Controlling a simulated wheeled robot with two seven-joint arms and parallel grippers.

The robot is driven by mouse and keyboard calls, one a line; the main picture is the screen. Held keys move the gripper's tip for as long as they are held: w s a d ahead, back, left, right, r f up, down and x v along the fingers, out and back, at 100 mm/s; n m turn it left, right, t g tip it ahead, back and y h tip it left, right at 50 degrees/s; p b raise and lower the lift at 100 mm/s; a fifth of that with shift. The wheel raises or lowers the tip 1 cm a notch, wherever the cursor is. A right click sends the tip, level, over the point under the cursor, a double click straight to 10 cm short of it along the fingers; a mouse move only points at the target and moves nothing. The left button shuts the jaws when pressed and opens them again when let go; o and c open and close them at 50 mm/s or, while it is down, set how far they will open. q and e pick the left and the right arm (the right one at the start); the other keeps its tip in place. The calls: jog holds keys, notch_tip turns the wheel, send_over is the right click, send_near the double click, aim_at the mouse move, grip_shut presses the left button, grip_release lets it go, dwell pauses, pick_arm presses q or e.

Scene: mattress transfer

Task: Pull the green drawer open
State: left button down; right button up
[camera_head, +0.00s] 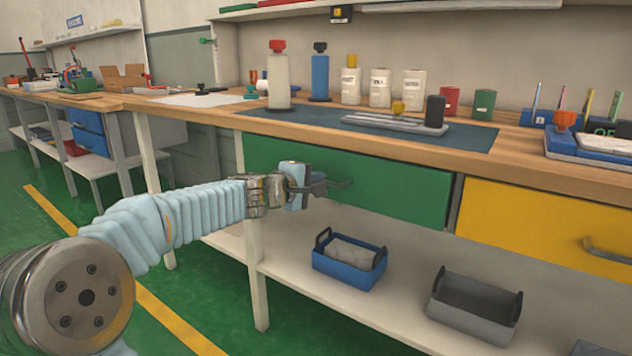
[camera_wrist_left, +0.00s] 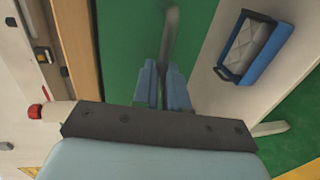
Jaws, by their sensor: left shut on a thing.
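The green drawer (camera_head: 390,190) is under the wooden worktop, and its front looks flush with the bench. Its handle (camera_head: 338,184) sticks out from the left part of the front. My left gripper (camera_head: 312,187) is at the handle and shut on it. In the left wrist view the two blue-grey fingers (camera_wrist_left: 162,88) close around the dark handle bar (camera_wrist_left: 169,38), with the green drawer front (camera_wrist_left: 128,40) behind. The fingers hide part of the handle. My right gripper is not in view.
A yellow drawer (camera_head: 540,225) with its own handle is to the right. On the shelf below stand a blue bin (camera_head: 345,265) with a pale item and a grey bin (camera_head: 472,305). Bottles and cans stand on the worktop (camera_head: 545,170). Green floor (camera_head: 225,300) is free in front.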

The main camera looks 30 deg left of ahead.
pick_arm(q)
jog(key=f+b+v, duration=0.1)
jog(key=f+v, duration=0.2)
jog(key=v, duration=1.1)
jog(key=s+f+v, duration=0.1)
jog(key=f+v, duration=0.1)
jog(key=v, duration=1.2)
jog(key=shift+a+f+b, duration=0.2)
jog(key=shift+f+b, duration=0.2)
jog(key=shift+s, duration=0.15)
jog(key=c, duration=1.2)
grip_release()
jog(key=shift+s+r, duration=0.1)
jog(key=p+v, duration=0.2)
jog(key=v, duration=1.1)
jog(key=shift+s+a, duration=0.15)
jog(key=shift+s, duration=0.15)
